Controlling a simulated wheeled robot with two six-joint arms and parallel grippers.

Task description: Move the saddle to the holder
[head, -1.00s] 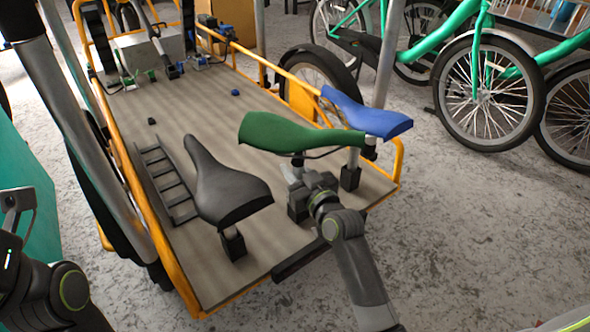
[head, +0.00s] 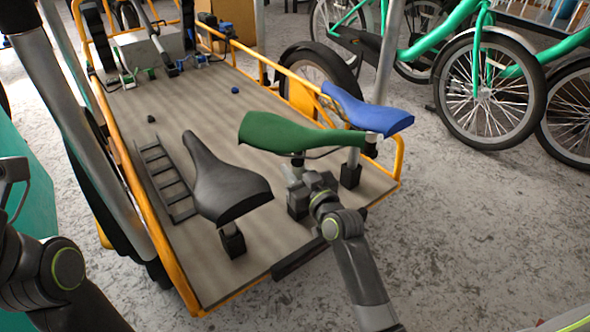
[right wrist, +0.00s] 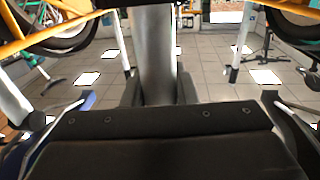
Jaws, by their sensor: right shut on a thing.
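The silver post also shows between the dark fingers in the right wrist view (right wrist: 155,55). A black saddle (head: 222,180) stands to the left on a black block (head: 232,241). A blue saddle (head: 365,112) stands behind on another black block (head: 350,177). I cannot tell which part is the holder; any block under the green saddle is hidden by my gripper.
A black ladder-shaped rack (head: 167,182) lies on the bed left of the black saddle. The yellow frame rail (head: 150,222) borders the bed. Small parts stand at its far end. Green bikes (head: 480,85) stand at the right; the floor at lower right is clear.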

